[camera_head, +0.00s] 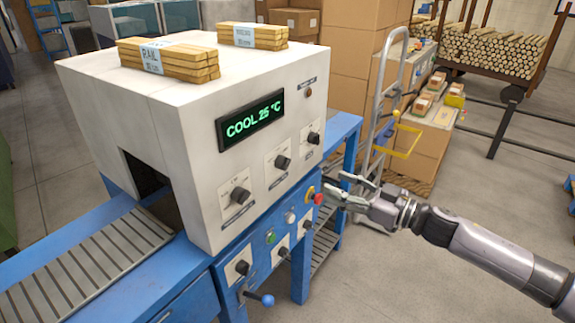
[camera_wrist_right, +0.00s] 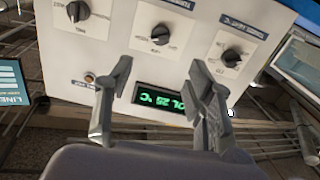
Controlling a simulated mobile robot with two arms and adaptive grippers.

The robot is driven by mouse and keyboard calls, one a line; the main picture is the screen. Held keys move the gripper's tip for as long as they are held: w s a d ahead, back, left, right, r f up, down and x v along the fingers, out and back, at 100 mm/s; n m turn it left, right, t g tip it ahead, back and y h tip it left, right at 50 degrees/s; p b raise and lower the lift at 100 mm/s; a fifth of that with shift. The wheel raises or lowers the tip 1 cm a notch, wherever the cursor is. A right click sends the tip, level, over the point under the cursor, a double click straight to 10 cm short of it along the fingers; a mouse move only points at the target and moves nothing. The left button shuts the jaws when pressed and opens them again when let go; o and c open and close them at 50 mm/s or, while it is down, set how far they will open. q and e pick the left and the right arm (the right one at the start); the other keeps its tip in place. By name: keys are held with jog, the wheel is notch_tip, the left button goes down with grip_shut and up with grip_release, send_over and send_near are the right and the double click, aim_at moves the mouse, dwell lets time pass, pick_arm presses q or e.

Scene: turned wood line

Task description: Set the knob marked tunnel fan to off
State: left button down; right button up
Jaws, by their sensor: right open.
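Three black knobs on white plates sit on the white tunnel housing: a left one (camera_head: 238,197), a middle one (camera_head: 283,162) and a right one (camera_head: 314,138). Their labels are too small to read, so I cannot tell which is tunnel fan. In the right wrist view, where the panel is upside down, three knobs show at the left (camera_wrist_right: 77,11), middle (camera_wrist_right: 160,34) and right (camera_wrist_right: 232,58). My right gripper (camera_head: 335,186) is open and empty, in front of and apart from the panel. Its fingers (camera_wrist_right: 160,72) frame the panel below the middle knob. My left gripper is out of view.
A lit green display (camera_head: 250,120) reads COOL 25 °C. A red button (camera_head: 319,199) and several more black knobs sit on the blue lower panel, with a blue-tipped lever (camera_head: 267,300). A hand truck (camera_head: 383,100) and boxes stand behind my right gripper. Floor at lower right is clear.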

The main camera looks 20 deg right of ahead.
aim_at(288, 164)
jog(key=p+x, duration=0.3)
jog(key=x, duration=1)
jog(key=shift+w+a, duration=0.2)
jog(key=shift+a, duration=0.05)
jog(key=shift+w+a, duration=0.4)
jog(key=shift+w, duration=0.05)
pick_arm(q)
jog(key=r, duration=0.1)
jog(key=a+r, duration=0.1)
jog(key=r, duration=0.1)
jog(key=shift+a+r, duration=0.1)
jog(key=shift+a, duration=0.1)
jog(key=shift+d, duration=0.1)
pick_arm(e)
jog(key=shift+c, duration=0.3)
jog(key=c, duration=1.1)
